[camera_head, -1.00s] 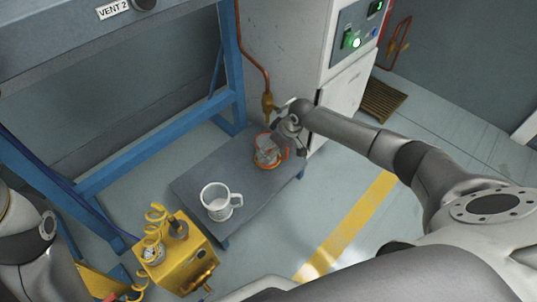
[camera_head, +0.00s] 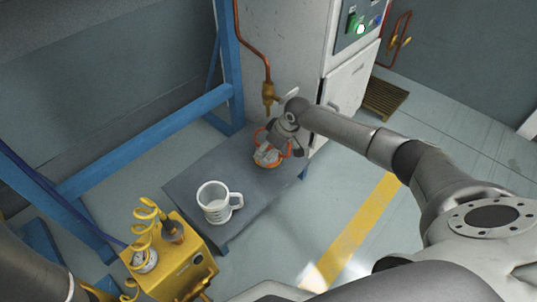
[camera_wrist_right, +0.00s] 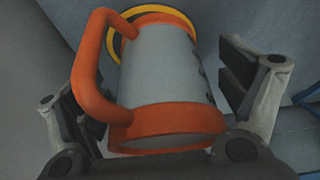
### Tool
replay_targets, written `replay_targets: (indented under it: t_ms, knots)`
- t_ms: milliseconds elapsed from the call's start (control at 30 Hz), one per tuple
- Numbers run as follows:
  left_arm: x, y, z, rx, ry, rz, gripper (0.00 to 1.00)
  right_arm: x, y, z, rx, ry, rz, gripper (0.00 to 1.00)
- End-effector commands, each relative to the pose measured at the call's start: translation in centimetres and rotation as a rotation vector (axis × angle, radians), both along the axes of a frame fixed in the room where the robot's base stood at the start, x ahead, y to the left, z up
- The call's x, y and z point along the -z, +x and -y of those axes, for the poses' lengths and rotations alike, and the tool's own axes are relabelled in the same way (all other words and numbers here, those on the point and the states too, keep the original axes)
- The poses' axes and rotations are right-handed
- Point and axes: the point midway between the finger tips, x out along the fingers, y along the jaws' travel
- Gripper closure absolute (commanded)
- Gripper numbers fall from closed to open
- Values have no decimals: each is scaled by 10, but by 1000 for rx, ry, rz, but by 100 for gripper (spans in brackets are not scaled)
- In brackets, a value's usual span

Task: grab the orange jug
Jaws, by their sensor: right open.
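The orange jug (camera_head: 268,157) stands at the far end of the low grey table, partly hidden by my right gripper (camera_head: 278,148). In the right wrist view the jug (camera_wrist_right: 165,75) has a grey body, orange bands and an orange handle on the left. My right gripper (camera_wrist_right: 155,115) is open there, with one finger on each side of the jug. The handle lies close to the left finger; I cannot tell whether they touch. My left arm shows only in part at the lower left of the head view; its gripper is out of view.
A white mug (camera_head: 214,203) stands on the near part of the grey table (camera_head: 190,180). A yellow box (camera_head: 185,262) with a coiled hose is at its near left. A copper pipe with a brass valve (camera_head: 269,95) and a white cabinet (camera_head: 345,85) stand behind the jug.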

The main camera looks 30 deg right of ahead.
Motion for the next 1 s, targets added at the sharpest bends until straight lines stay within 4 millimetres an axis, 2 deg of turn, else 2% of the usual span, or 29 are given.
replay_targets:
  t_ms: [267, 600, 667, 1000]
  knots:
    - [0, -2, 0, 0, 0, 4, 70, 0, 0, 0, 0, 0, 0, 9]
    - [0, -2, 0, 0, 1, 5, 70, 0, 0, 0, 0, 0, 0, 51]
    - [0, -2, 0, 0, 1, 5, 70, 0, 0, 0, 0, 0, 0, 57]
    - [-1, -2, 0, 0, 1, 5, 70, -1, 0, 0, 0, 0, 1, 57]
